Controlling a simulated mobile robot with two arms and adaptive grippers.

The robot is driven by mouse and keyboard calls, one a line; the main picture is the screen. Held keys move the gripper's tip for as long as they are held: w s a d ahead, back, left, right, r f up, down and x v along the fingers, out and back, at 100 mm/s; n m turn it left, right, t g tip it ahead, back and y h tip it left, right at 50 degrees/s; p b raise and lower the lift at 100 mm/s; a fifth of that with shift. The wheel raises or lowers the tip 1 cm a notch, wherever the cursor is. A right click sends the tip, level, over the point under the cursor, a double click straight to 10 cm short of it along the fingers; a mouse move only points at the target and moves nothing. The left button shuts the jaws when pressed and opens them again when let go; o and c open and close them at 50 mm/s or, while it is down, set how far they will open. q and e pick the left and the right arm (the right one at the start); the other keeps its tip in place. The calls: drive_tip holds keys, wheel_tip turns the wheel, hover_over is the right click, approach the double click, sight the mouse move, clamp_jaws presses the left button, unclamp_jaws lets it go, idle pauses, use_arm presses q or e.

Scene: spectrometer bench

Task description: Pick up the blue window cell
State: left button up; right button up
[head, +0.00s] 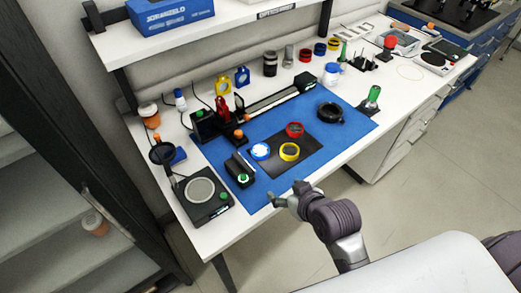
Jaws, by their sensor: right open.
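A round cell with a blue rim and pale face (260,151) lies on a black mat (283,169) on the blue bench mat; it looks like the blue window cell. A yellow-rimmed cell (289,152) lies just to its right, and a red-rimmed cell (295,130) lies behind and to the right. My right gripper (284,195) is open and empty at the front edge of the bench, in front of the black mat and apart from all the cells. My left gripper is not in view.
A black box with a green knob (242,172) stands left of the cells, and a scale-like device (201,191) sits at the front left. A black ring (330,113) lies to the right. The blue mat (347,140) is clear at front right.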

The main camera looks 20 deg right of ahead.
drive_tip(key=t, duration=0.2)
approach(261, 151)
drive_tip(key=p+x, duration=0.1)
drive_tip(key=x, duration=0.2)
drive_tip(key=shift+w+f, duration=0.1)
drive_tip(key=shift+p+x, duration=0.7)
drive_tip(key=shift+x, duration=2.3)
drive_tip(key=c, duration=0.9)
drive_tip(key=shift+c, duration=0.3)
